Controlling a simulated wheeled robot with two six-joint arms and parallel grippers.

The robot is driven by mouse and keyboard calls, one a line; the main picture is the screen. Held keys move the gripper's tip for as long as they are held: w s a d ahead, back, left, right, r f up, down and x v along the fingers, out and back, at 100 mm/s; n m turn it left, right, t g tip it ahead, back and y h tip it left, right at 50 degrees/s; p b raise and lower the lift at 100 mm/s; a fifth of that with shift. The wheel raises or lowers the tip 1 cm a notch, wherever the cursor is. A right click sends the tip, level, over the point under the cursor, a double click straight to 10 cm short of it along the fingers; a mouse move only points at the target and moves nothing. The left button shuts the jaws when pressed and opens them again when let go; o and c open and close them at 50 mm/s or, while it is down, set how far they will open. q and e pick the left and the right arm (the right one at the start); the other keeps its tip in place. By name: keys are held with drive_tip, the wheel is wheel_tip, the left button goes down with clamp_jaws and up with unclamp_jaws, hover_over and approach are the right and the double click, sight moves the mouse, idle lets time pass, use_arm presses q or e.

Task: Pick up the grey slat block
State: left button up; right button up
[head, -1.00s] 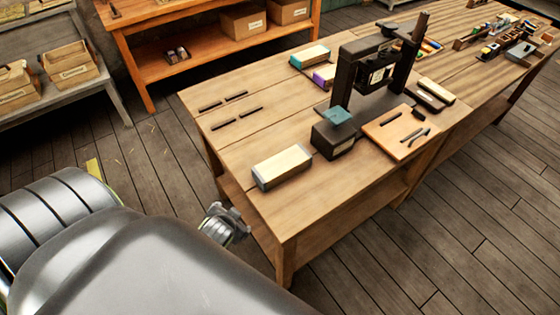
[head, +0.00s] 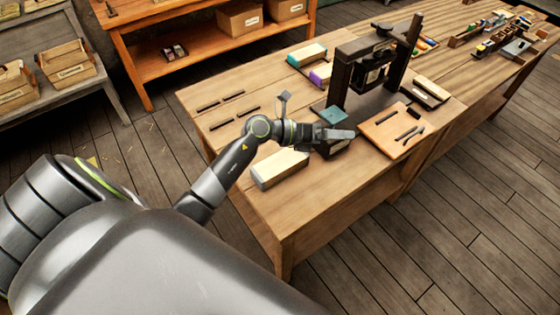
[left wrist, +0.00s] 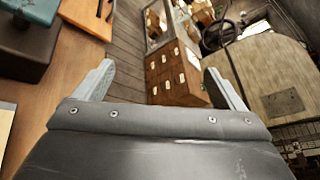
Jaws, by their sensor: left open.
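The grey slat block (head: 266,178), a long block with a pale cream top and grey sides, lies on the near left part of the table in the head view. My left arm passes just behind and above it. My left gripper (head: 350,134) is to the right of the block, over or beside a dark box (head: 336,149) with a teal pad (head: 334,115). In the left wrist view the gripper (left wrist: 160,82) is open with nothing between its fingers. A pale edge at the far left there may be the block; I cannot tell. My right gripper is not in view.
A wooden board (head: 385,128) with dark tools lies to the right. Teal (head: 307,54) and purple (head: 320,75) blocks lie at the back. The table's front left corner (head: 285,225) is clear.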

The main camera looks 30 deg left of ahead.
use_arm(q)
wheel_tip(320, 180, down, 3)
drive_tip(key=a+m+g+y, duration=0.2)
drive_tip(key=m+g+y, duration=0.1)
drive_tip(key=g, duration=0.1)
drive_tip(key=m+g+y, duration=0.1)
drive_tip(key=g+y, duration=0.5)
drive_tip(key=y, duration=0.2)
hover_over(277, 163)
drive_tip(key=f+b, duration=0.7)
drive_tip(key=f, duration=0.1)
drive_tip(key=f+b, duration=0.4)
drive_tip(key=shift+w+a+f+b, duration=0.15)
drive_tip(key=shift+w+f+b, duration=0.1)
drive_tip(key=shift+f+b, duration=0.05)
drive_tip(key=shift+s+f+b, duration=0.1)
drive_tip(key=shift+f+b, duration=0.35)
drive_tip(key=shift+f, duration=0.15)
drive_tip(key=shift+s+d+f, duration=0.1)
drive_tip(key=shift+d+f, duration=0.1)
drive_tip(key=shift+f, duration=0.1)
wheel_tip(277, 163, down, 2)
drive_tip(key=shift+f+p, duration=0.15)
drive_tip(key=shift+p, duration=0.5)
drive_tip(key=shift+f, duration=0.5)
